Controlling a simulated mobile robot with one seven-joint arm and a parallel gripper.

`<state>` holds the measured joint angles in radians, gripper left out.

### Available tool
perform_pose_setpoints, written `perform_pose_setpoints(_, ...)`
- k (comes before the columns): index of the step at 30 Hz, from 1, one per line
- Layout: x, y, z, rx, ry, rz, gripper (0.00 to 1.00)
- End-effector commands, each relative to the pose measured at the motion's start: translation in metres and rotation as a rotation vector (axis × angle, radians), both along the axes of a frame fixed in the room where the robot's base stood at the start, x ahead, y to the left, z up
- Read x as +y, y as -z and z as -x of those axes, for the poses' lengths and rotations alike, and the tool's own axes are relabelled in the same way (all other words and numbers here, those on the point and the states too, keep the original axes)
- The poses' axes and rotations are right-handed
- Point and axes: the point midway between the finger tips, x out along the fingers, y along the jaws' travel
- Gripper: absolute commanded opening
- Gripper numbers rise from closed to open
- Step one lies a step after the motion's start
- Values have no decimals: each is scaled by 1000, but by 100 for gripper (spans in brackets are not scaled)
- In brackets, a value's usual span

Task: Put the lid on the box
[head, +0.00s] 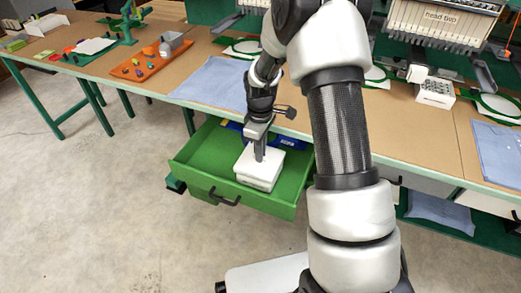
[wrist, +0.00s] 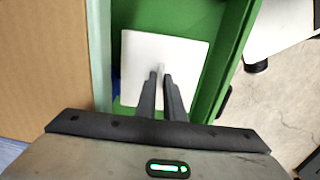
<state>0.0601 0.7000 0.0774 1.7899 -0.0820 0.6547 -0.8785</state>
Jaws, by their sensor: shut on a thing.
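A white square lid (head: 268,160) is over a white box (head: 257,183) inside the open green drawer (head: 205,160). The lid's edge lies close along the top of the box; I cannot tell whether it is fully seated. My gripper (head: 259,157) points down at the middle of the lid. In the wrist view the two dark fingers of my gripper (wrist: 160,76) are closed on a small pale knob at the middle of the lid (wrist: 185,55). The lid hides the box there.
A blue item (head: 288,142) lies at the drawer's back. The table edge runs just above the drawer. On the table are a blue cloth (head: 212,82), an orange tray (head: 150,64) with small parts, and a white patterned box (head: 437,92).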

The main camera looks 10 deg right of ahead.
Motion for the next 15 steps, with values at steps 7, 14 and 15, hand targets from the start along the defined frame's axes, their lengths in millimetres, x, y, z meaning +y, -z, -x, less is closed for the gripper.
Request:
perform_pose_setpoints(7, 0, 14, 0, 0, 0, 0, 0)
perform_pose_setpoints(14, 0, 14, 0, 0, 0, 0, 0)
perform_pose_setpoints(15, 0, 14, 0, 0, 0, 0, 0)
